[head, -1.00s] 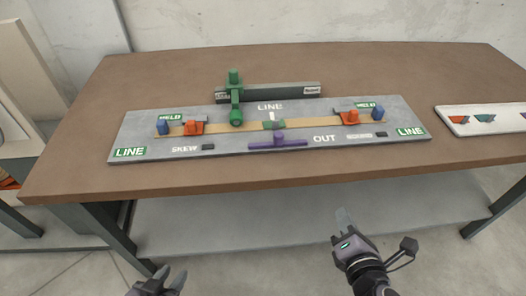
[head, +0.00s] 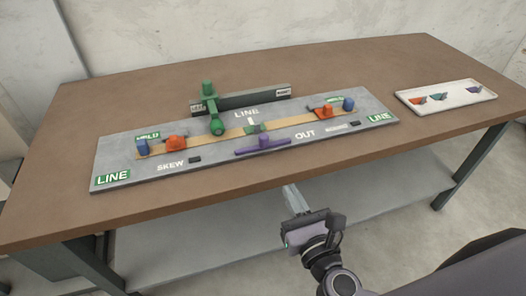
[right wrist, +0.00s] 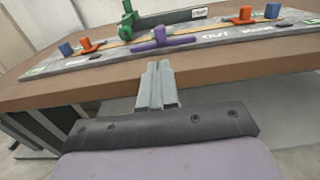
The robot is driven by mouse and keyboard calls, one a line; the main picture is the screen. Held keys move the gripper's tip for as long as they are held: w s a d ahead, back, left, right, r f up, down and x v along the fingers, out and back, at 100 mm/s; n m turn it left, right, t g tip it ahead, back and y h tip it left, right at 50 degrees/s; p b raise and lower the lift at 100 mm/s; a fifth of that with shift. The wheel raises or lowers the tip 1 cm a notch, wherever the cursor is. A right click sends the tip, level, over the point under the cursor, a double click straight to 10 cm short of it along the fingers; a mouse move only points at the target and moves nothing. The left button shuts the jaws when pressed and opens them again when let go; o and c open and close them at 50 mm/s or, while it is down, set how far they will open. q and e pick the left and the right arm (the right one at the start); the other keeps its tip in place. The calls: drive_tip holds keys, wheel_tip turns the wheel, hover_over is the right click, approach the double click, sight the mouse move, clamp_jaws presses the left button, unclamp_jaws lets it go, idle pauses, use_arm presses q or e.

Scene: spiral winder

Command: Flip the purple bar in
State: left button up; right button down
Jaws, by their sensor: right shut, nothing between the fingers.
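The purple bar (head: 263,146) lies along the front edge of the grey board (head: 112,152), with a short knob standing up at its middle. It is near the printed word OUT. In the right wrist view the purple bar (right wrist: 162,40) is ahead of the fingertips, across the table's front edge. My right gripper (head: 289,189) is shut and empty, in front of the table edge and apart from the bar. Its closed fingers also show in the right wrist view (right wrist: 157,85). My left gripper is not in view now.
A green clamp (head: 211,105) with a dark bar (head: 255,101) stands at the board's back. Orange and blue blocks sit at both ends of the tan strip (head: 202,138). A white tray (head: 407,101) with small coloured pieces lies to the right. The table front is bare.

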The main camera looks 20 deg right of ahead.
sight(267, 140)
idle(0.3)
drive_tip(key=w+p, duration=0.1)
drive_tip(key=w, duration=1.2)
drive_tip(key=shift+w+a, duration=0.15)
drive_tip(key=shift+w, duration=0.4)
drive_tip(key=w+b, duration=0.1)
drive_tip(key=w, duration=0.4)
drive_tip(key=shift+w+a, duration=0.1)
drive_tip(key=shift+a, duration=0.05)
drive_tip(key=shift+r, duration=0.1)
drive_tip(key=shift+w+r, duration=0.1)
